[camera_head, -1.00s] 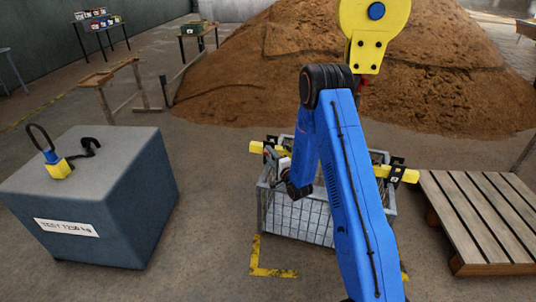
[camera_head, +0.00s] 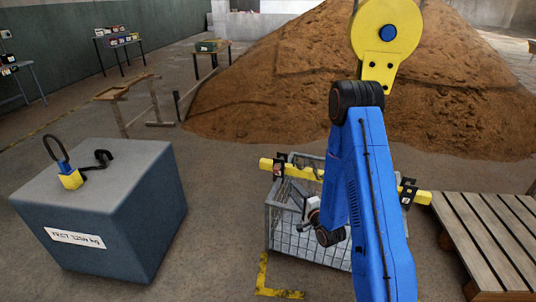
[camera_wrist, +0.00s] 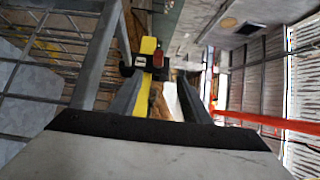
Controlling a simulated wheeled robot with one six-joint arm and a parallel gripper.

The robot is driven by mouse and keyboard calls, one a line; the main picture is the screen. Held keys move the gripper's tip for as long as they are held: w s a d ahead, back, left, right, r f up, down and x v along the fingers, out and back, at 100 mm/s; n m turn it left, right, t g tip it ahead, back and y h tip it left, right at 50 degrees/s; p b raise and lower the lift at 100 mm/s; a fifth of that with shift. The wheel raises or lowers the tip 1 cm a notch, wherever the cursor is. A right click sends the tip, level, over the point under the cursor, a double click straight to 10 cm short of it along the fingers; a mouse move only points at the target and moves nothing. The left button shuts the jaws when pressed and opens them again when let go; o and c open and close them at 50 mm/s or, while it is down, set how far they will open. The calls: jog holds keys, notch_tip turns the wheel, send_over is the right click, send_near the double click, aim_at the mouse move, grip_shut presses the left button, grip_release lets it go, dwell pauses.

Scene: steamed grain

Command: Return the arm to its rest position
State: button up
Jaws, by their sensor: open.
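My blue arm (camera_head: 375,200) folds down in front of a wire cage (camera_head: 285,240). My gripper (camera_head: 312,207) is low at the cage, partly hidden behind the arm. In the wrist view my gripper (camera_wrist: 157,88) has two dark fingers standing apart, with nothing visibly held. A yellow beam (camera_head: 300,170) with black clamps (camera_head: 407,192) lies across the cage top. The beam also shows in the wrist view (camera_wrist: 149,47), beyond and between the fingers. I cannot tell the exact gap between gripper and cage.
A yellow crane block (camera_head: 387,70) hangs beyond my arm's elbow. A grey test weight (camera_head: 110,205) stands at left, a wooden pallet (camera_head: 490,230) at right. A grain heap (camera_head: 300,90) fills the back. Floor between weight and cage is clear.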

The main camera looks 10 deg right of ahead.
notch_tip(320, 180, up, 10)
jog(key=n+g+h, duration=0.2)
jog(key=n+g, duration=0.1)
jog(key=n, duration=0.2)
jog(key=s+d+r+n+g+h, duration=0.2)
jog(key=s+r+n+g, duration=0.1)
jog(key=s+r, duration=0.65)
jog(key=s+a+r+n+g, duration=0.1)
jog(key=s+r+n+g, duration=0.1)
jog(key=s, duration=0.9)
jog(key=s+a+r+n+g, duration=0.1)
jog(key=s+r, duration=0.3)
jog(key=s, duration=0.8)
jog(key=s+r+n+g, duration=0.3)
jog(key=s+n, duration=0.1)
jog(key=s, duration=0.7)
jog(key=shift+s+a+g, duration=0.3)
jog(key=shift+s+a, duration=0.05)
jog(key=shift+a, duration=0.05)
jog(key=shift+c, duration=0.6)
